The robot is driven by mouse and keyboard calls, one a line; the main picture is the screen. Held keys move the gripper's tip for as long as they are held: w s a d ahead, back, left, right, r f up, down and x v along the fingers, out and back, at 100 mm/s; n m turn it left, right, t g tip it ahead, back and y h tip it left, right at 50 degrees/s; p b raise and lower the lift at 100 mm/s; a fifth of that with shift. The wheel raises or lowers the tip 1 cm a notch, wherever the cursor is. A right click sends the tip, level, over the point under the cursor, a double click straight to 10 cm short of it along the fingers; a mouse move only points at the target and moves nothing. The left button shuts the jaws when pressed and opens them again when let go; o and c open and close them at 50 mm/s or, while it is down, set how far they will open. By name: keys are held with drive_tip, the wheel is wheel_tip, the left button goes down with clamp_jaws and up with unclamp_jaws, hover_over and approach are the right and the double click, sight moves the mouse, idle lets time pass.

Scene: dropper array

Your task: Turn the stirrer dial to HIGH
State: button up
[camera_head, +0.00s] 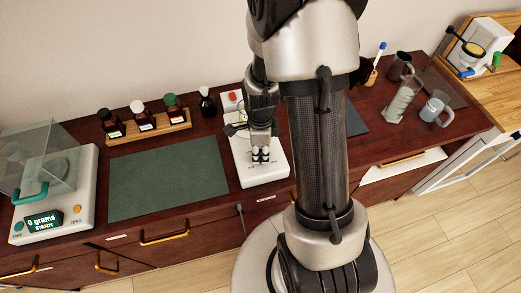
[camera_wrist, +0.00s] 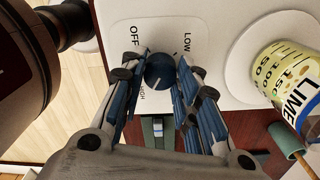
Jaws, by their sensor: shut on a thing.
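The stirrer (camera_head: 265,178) is a white block on the bench, partly hidden by my arm in the head view. In the wrist view, its face (camera_wrist: 115,12) carries the labels OFF, LOW and HIGH around a dark blue round dial (camera_wrist: 160,70). A pale line on the dial points down and slightly left in the picture, toward the HIGH side. My gripper (camera_wrist: 160,72) has its fingers on both sides of the dial and is shut on it. In the head view, my gripper (camera_head: 260,154) is low over the stirrer's front, and the dial is hidden.
A LIME-labelled beaker (camera_wrist: 285,80) stands on the stirrer's round plate (camera_wrist: 233,50) close to my fingers. A green mat (camera_head: 150,178) lies left of the stirrer.

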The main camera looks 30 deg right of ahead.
sight(260, 154)
drive_tip(key=o, duration=1.1)
wheel_tip(260, 154, up, 12)
idle(0.5)
drive_tip(key=s+a+r+n+t+b, duration=0.1)
drive_tip(key=s+a+r+n, duration=0.2)
drive_tip(key=n, duration=0.5)
drive_tip(key=s+a+r+n+t+b, duration=0.2)
drive_tip(key=s+a+r+n, duration=0.1)
drive_tip(key=s+n, duration=0.3)
drive_tip(key=s+a+r+n+t+b, duration=0.1)
drive_tip(key=s+a+r+n, duration=0.3)
drive_tip(key=n, duration=0.6)
drive_tip(key=shift+s+a+r+t+b, duration=0.1)
drive_tip(key=shift+s+a+t+b, duration=0.2)
drive_tip(key=shift+b, duration=0.15)
